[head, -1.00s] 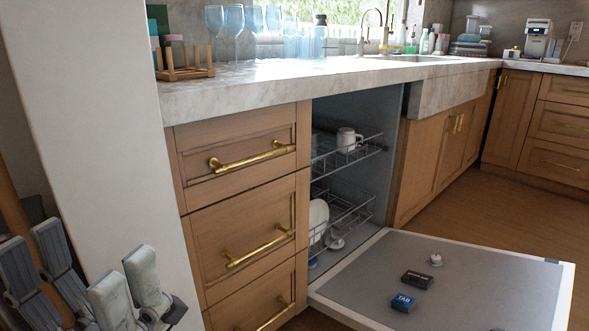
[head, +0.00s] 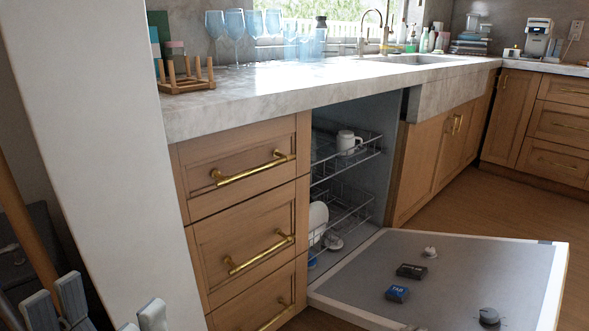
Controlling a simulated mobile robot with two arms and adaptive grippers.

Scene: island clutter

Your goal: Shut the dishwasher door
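The dishwasher door (head: 470,262) is folded down open, lying flat in front of the cabinet opening. Its grey inner face has a white rim. On it are a dark box (head: 411,271), a blue box marked TAB (head: 397,293), a small white knob-like item (head: 430,251) and a dark rounded item (head: 489,315). My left gripper (head: 57,300) is at the bottom left, fingers apart and empty.
The upper rack (head: 342,165) holds a white mug (head: 348,142); the lower rack (head: 350,215) holds white dishes. Wooden drawers (head: 240,230) with brass handles stand left of the opening. A white panel (head: 95,170) stands nearer me. Floor shows right of the door.

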